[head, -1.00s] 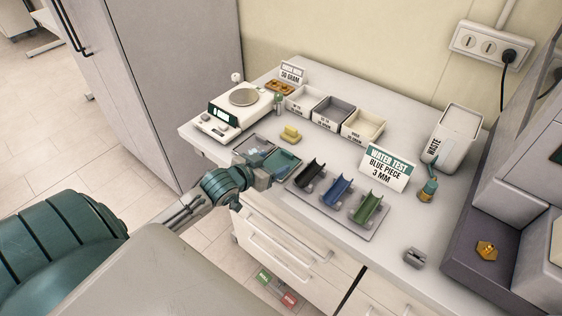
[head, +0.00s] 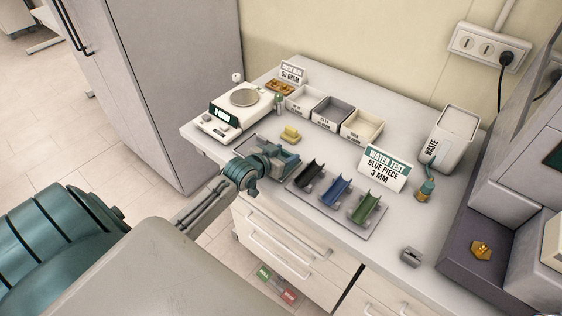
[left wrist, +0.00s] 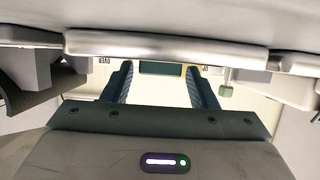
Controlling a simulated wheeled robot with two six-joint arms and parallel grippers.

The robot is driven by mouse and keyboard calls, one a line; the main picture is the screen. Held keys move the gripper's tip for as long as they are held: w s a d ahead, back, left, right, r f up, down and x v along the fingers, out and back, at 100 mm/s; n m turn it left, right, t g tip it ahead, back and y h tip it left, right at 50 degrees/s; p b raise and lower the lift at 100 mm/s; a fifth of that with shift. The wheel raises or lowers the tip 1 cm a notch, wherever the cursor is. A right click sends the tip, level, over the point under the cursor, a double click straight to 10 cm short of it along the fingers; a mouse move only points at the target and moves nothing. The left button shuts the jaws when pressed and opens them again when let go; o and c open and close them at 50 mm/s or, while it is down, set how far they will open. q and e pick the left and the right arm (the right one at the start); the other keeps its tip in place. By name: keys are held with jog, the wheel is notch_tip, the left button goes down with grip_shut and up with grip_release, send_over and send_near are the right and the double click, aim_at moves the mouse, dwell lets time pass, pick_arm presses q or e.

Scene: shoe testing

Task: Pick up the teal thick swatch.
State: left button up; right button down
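My left gripper (head: 282,160) is low over the shallow trays at the table's front edge, left of the coloured holders. In the left wrist view its two fingers (left wrist: 161,90) stand apart, open, with no clear sign of anything held between them. I cannot make out the teal thick swatch now; the gripper and wrist cover most of the tray area. My right gripper is in neither view.
A yellow piece (head: 290,134) lies just behind the gripper. A scale (head: 228,112) stands left. Three bins (head: 362,125) are behind. Black, blue (head: 335,190) and green (head: 365,208) holders sit right, before a water test sign (head: 385,168). A waste bin (head: 448,138) stands farther right.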

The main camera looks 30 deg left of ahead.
pick_arm(q)
jog(key=c, duration=0.7)
jog(key=shift+o, duration=0.2)
jog(key=shift+r, duration=0.1)
